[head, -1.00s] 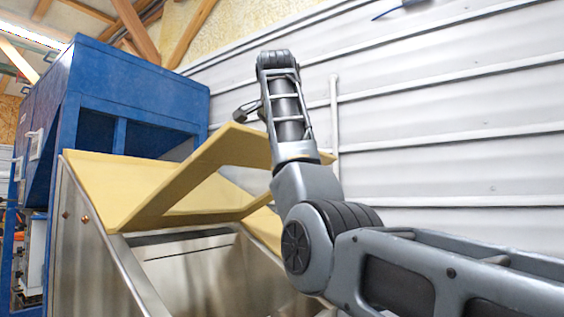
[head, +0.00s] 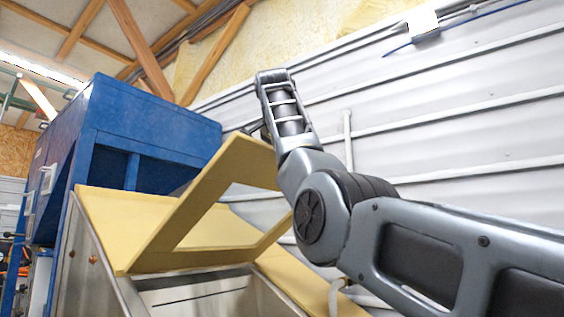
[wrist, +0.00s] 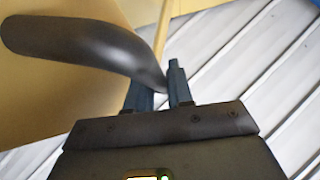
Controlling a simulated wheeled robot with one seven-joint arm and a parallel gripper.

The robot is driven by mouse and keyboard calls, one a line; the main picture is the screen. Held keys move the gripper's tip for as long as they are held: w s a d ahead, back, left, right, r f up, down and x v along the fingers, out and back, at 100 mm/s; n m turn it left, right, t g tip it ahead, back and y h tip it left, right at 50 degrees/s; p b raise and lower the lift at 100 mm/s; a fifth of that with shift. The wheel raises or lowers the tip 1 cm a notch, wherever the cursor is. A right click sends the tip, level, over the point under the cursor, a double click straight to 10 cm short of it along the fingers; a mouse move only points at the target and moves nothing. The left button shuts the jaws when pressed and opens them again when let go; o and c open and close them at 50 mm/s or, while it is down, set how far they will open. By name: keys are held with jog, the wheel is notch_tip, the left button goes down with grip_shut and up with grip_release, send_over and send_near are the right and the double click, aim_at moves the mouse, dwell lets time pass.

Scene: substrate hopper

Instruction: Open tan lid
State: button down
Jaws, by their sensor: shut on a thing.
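The tan lid (head: 188,210) is a flat frame with a large opening. It stands tilted up at a steep angle above the steel hopper (head: 92,275), hinged along its low edge, with the hopper's mouth uncovered below it. In the wrist view the lid (wrist: 60,95) fills the left side. A dark curved handle (wrist: 85,45) stands out from it. My gripper (wrist: 163,80) is shut on the handle near its end. In the head view my arm's end reaches the lid's raised edge, and my fingers are largely hidden there.
A tall blue machine (head: 150,125) stands behind the hopper at the left. A grey corrugated wall (head: 460,140) runs behind on the right, with a thin white pipe (head: 348,140) on it. Tan panels border the hopper's mouth.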

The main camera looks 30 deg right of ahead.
jog(key=c, duration=1.1)
grip_release()
jog(key=shift+f, duration=0.1)
jog(key=b+v, duration=0.2)
jog(key=v, duration=0.5)
jog(key=shift+s+a+r, duration=0.15)
jog(key=shift+a+r, duration=0.05)
jog(key=shift+r, duration=0.05)
